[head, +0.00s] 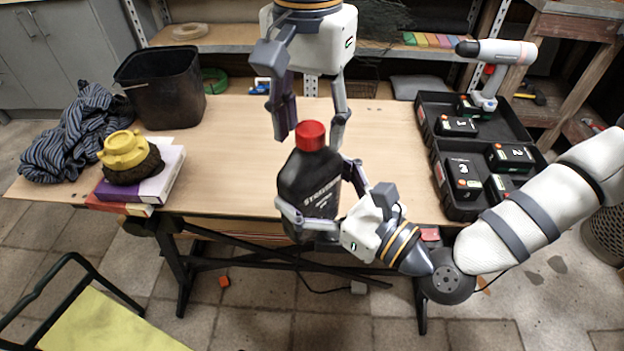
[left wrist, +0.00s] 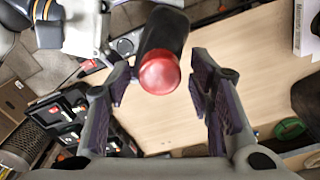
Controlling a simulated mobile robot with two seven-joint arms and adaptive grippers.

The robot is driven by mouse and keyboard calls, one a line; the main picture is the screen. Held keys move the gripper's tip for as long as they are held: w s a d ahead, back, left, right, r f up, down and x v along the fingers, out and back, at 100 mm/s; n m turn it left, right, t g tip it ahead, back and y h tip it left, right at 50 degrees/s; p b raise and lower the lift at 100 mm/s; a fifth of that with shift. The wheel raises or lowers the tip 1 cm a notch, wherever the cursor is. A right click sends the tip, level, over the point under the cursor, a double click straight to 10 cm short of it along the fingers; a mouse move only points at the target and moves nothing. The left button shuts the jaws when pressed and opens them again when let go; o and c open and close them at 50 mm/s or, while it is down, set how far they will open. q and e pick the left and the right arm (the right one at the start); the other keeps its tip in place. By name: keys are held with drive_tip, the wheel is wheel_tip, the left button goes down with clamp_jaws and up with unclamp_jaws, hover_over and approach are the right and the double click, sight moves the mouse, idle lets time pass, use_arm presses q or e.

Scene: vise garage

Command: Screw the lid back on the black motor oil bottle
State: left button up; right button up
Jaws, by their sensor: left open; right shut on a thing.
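The black motor oil bottle (head: 308,188) is upright at the front edge of the table, with its red lid (head: 310,135) on top of the neck. My right gripper (head: 318,197) is shut on the bottle's body from the right. My left gripper (head: 308,138) points down over the bottle, open, with its fingers on either side of and slightly behind the lid. In the left wrist view the red lid (left wrist: 159,73) shows between the open fingers, apart from both, with the bottle (left wrist: 163,33) beyond it. I cannot tell how tightly the lid sits.
A black tray (head: 432,128) with batteries and a drill (head: 497,52) is at the right. The middle of the table (head: 235,150) is clear.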

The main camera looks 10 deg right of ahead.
use_arm(q)
drive_tip(key=shift+r, duration=0.1)
clamp_jaws()
drive_tip(key=shift+m, duration=0.3)
drive_tip(key=shift+o, duration=0.7)
unclamp_jaws()
wheel_tip(320, 180, up, 12)
